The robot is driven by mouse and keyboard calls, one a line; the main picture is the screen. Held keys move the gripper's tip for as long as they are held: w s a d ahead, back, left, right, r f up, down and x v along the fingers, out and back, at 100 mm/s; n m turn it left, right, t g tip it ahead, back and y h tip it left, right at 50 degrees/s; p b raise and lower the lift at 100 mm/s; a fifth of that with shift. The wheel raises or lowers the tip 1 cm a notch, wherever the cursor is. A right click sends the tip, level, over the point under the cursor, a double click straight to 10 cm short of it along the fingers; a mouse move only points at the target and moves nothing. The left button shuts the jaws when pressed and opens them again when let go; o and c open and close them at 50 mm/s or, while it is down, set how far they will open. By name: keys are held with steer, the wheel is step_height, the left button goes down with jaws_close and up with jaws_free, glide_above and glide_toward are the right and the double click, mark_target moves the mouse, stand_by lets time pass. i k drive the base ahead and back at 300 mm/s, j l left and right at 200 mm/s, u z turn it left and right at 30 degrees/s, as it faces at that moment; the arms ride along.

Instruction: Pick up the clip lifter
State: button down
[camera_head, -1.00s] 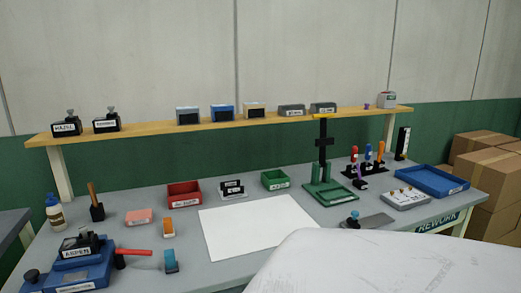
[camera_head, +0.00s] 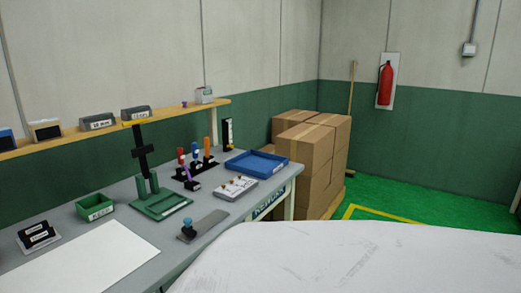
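Several handled tools stand upright in a black rack (camera_head: 208,171) at the back right of the workbench (camera_head: 150,236). They show a red handle (camera_head: 181,154), a blue handle (camera_head: 195,153) and an orange handle (camera_head: 206,147). A purple-handled tool (camera_head: 190,181) stands in front of them. I cannot tell which of these, if any, is the clip lifter; no label on them is readable. My gripper is not in view.
A green stand (camera_head: 161,204), a blue tray (camera_head: 257,163), a grey clip board (camera_head: 236,187) and a flat plate with a blue knob (camera_head: 207,223) surround the rack. Cardboard boxes (camera_head: 309,148) stand beyond the bench. A pale part of my body covers the lower right.

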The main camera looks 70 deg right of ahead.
mark_target(207, 142)
steer(key=z, duration=1.9)
steer(key=u, duration=2.05)
steer(key=z, duration=2.05)
